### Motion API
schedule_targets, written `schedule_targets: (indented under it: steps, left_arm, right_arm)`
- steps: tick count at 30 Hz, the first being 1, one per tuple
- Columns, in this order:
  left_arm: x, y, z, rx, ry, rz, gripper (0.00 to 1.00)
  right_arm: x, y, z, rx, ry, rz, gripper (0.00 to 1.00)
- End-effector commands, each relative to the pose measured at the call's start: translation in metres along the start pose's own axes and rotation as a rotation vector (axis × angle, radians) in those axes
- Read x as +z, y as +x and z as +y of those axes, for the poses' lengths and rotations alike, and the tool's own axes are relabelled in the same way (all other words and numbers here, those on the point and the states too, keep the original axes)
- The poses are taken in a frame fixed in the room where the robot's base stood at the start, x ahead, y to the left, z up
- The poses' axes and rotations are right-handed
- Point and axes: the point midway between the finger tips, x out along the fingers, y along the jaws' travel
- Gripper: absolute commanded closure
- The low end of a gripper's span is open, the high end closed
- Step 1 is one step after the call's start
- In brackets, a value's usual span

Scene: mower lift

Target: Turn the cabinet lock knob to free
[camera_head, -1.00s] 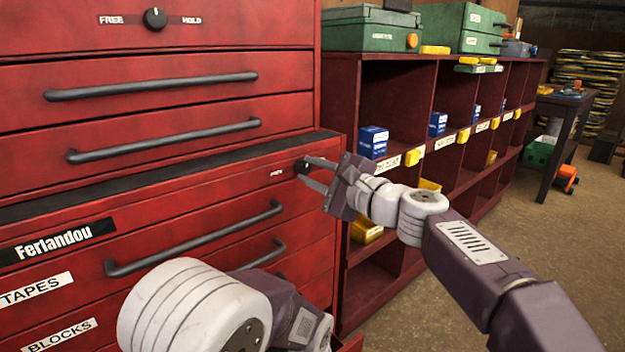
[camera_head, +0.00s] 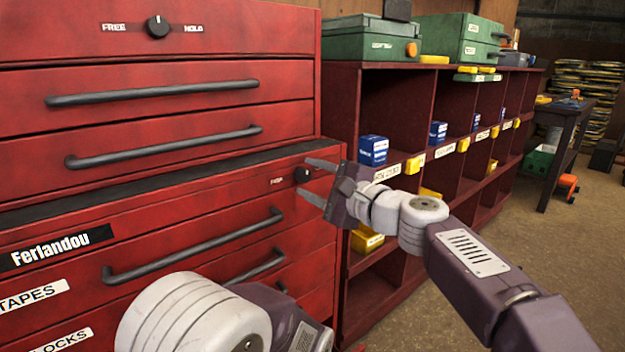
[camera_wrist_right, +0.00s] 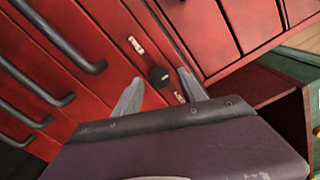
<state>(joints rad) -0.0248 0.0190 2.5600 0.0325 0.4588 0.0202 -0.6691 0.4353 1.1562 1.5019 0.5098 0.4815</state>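Two round black knobs show on the red cabinet. The upper knob (camera_head: 157,26) sits between the words FREE and HOLD, its white mark pointing roughly up. The lower knob (camera_head: 302,174) is on the right end of the lower chest's top strip; the small label beside it is too blurred to read surely. My right gripper (camera_head: 303,177) is open, with one finger above and one below the lower knob. In the right wrist view, the lower knob (camera_wrist_right: 158,77) shows between the spread fingers (camera_wrist_right: 158,93), with gaps on both sides. My left gripper is out of the picture.
Drawer handles (camera_head: 195,244) stick out below the lower knob. A dark red shelf unit (camera_head: 343,110) with blue boxes (camera_head: 373,150) and yellow bins stands to the right. My other arm fills the bottom middle.

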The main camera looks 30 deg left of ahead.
Motion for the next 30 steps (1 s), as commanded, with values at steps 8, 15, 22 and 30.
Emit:
schedule_targets:
  steps: [8, 15, 22, 30]
  left_arm:
    - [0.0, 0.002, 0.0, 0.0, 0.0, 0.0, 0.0]
    - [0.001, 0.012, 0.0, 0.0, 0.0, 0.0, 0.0]
    - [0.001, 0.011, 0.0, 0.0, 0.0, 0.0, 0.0]
    - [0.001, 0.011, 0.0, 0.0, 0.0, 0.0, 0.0]
  right_arm:
    - [-0.001, -0.005, 0.0, -0.002, 0.0, 0.001, 0.52]
    - [-0.001, -0.052, 0.0, -0.003, 0.001, 0.003, 0.52]
    - [0.0, -0.087, 0.0, 0.0, 0.001, 0.001, 0.52]
    - [0.0, -0.091, 0.0, 0.0, 0.001, 0.0, 0.52]
